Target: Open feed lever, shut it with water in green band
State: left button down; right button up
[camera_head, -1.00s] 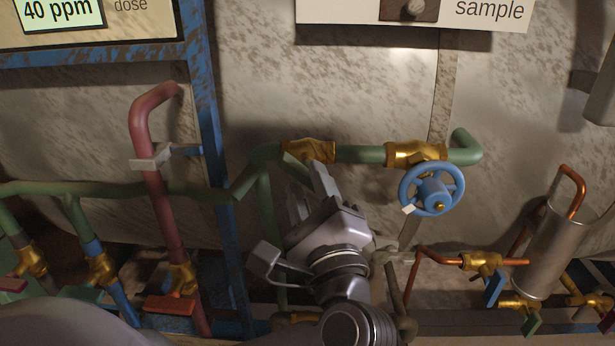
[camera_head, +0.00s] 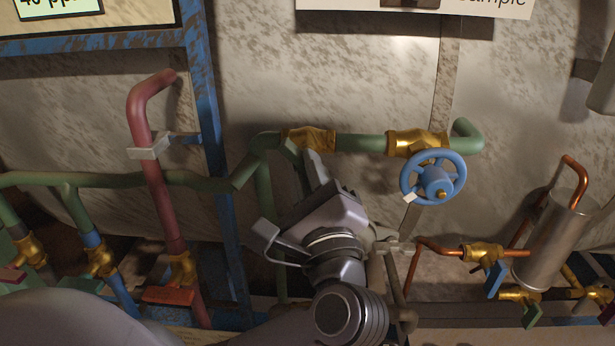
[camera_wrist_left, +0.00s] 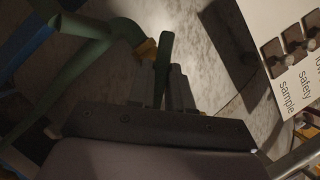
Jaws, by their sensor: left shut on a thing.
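A brass valve (camera_head: 309,138) sits on the upper green pipe, and a green lever (camera_head: 296,160) slants down from it. My left gripper (camera_head: 309,178) is at this lever, just below the valve, and its body hides the lower part. In the left wrist view the green lever (camera_wrist_left: 163,60) stands between the two fingers (camera_wrist_left: 164,80), which are shut on it, with the brass valve (camera_wrist_left: 147,48) beside it. No water level or green band can be made out in these views. My right gripper is not in view.
A blue handwheel (camera_head: 434,178) on a second brass valve (camera_head: 417,143) is to the right. A red pipe (camera_head: 158,180) and a blue post (camera_head: 212,150) stand left. Thin copper piping (camera_head: 445,250) and a metal cylinder (camera_head: 552,240) are at lower right.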

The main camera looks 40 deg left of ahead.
pick_arm(q)
jog(key=m+t+h, duration=0.1)
jog(key=m+t, duration=0.1)
jog(key=m, duration=0.3)
jog(key=shift+s+a+b, duration=0.1)
jog(key=shift+b, duration=0.3)
jog(key=m+t+h+p, duration=0.1)
jog(key=m, duration=0.3)
jog(key=shift+t, duration=0.3)
jog(key=shift+m+t+h+p, duration=0.4)
jog(key=shift+m+h+p, duration=0.2)
jog(key=shift+m, duration=0.4)
jog(key=shift+m+h+p, duration=0.35)
jog(key=shift+m+h, duration=0.05)
jog(key=shift+m, duration=0.3)
jog(key=shift+m+t, duration=0.3)
jog(key=shift+m, duration=0.1)
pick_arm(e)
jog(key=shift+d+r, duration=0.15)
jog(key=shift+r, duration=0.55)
pick_arm(q)
jog(key=shift+f, duration=0.1)
